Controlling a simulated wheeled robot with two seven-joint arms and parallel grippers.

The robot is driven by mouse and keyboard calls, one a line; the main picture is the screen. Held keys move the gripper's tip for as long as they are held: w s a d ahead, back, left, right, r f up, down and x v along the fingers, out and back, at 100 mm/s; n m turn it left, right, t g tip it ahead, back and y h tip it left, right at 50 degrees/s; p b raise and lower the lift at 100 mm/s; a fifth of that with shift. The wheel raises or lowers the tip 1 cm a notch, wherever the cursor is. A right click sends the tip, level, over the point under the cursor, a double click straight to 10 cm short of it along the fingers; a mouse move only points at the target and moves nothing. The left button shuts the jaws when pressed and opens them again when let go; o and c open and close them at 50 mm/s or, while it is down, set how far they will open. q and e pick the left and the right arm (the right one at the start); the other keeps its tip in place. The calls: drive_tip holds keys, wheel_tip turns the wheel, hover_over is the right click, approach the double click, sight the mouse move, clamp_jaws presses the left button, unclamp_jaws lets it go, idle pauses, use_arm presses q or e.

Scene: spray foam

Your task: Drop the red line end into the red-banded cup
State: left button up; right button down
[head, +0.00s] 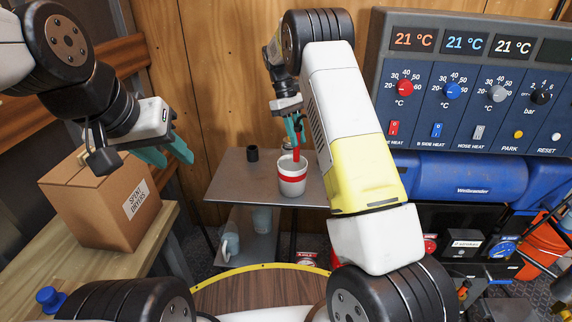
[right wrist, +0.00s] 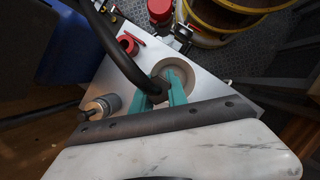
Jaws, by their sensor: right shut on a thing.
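The white cup with a red band (head: 292,180) stands upright on the grey metal shelf; its round rim shows in the right wrist view (right wrist: 188,70). My right gripper (head: 294,130) is directly above the cup, its teal fingers shut on the red line end (head: 296,154). The red piece points down at the cup's mouth; I cannot tell how far its tip is inside. In the right wrist view a thick black hose (right wrist: 122,52) runs to between the fingers (right wrist: 164,88). My left gripper (head: 168,150) is open and empty, near the cardboard box.
A cardboard box (head: 90,205) stands on a wooden bench at left. A control panel (head: 470,80) and a blue tank (head: 470,180) are at right.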

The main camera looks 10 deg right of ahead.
drive_tip(key=shift+f, duration=2.2)
drive_tip(key=c, duration=1.2)
unclamp_jaws()
drive_tip(key=shift+c, duration=0.2)
